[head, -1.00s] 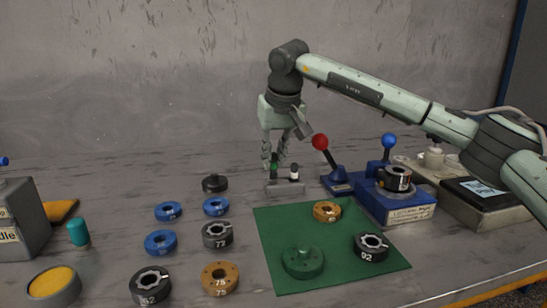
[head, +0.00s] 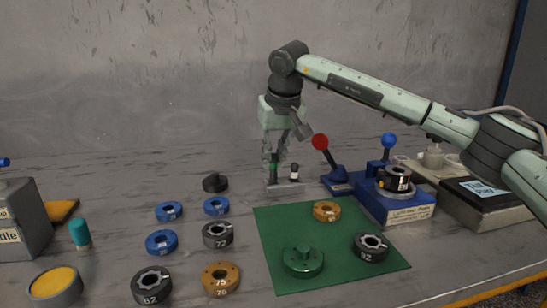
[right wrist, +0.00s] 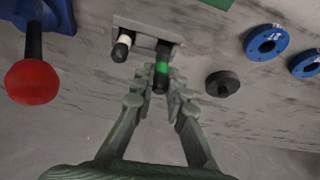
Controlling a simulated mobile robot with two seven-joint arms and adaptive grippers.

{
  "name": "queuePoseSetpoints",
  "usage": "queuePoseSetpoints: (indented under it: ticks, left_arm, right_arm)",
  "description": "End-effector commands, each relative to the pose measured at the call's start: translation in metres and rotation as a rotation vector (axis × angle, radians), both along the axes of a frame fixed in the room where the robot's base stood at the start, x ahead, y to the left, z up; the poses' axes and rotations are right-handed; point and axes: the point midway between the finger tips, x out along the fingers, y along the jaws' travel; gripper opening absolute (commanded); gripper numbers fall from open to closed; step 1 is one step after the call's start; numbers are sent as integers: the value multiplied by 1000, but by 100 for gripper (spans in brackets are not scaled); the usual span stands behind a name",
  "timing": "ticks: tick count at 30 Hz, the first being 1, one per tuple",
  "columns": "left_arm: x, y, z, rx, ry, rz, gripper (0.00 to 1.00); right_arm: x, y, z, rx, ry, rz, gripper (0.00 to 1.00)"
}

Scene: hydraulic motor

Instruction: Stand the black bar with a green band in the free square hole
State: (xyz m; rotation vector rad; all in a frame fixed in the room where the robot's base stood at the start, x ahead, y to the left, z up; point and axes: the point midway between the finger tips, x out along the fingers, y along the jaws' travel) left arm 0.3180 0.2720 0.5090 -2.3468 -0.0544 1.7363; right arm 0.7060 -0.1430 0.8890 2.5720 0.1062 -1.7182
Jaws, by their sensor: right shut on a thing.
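My right gripper (head: 273,166) points down over the small grey holder (head: 287,188) at the back of the table. It is shut on the black bar with a green band (right wrist: 162,70), which is between the fingertips in the right wrist view. The bar is upright, with its lower end at one end of the holder. I cannot tell how far it is in the square hole, which is hidden. A black bar with a white band (right wrist: 121,46) stands at the holder's other end; it also shows in the head view (head: 294,173). My left gripper is not in view.
A red-knobbed lever (head: 320,142) and a blue fixture (head: 397,205) stand right of the holder. A black knobbed disc (head: 215,183) lies to its front left. Several blue, black and brown rings lie nearer, some on a green mat (head: 340,270).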

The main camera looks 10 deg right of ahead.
Motion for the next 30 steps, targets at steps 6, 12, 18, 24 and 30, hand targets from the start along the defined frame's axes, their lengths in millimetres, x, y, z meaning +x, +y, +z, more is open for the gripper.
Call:
queuePoseSetpoints:
  ticks: [6, 12, 18, 24, 30]
  left_arm:
    - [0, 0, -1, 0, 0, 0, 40]
    - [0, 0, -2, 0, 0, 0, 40]
    - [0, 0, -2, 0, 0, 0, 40]
    - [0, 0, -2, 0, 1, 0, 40]
    - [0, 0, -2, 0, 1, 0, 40]
  right_arm:
    - [0, 0, -3, 0, -1, 0, 0]
    - [0, 0, -6, 0, -1, 0, 0]
    - [0, 0, -10, 0, 0, 0, 0]
    - [0, 0, -11, 0, 0, 0, 0]
    - [0, 0, -11, 0, 0, 0, 0]
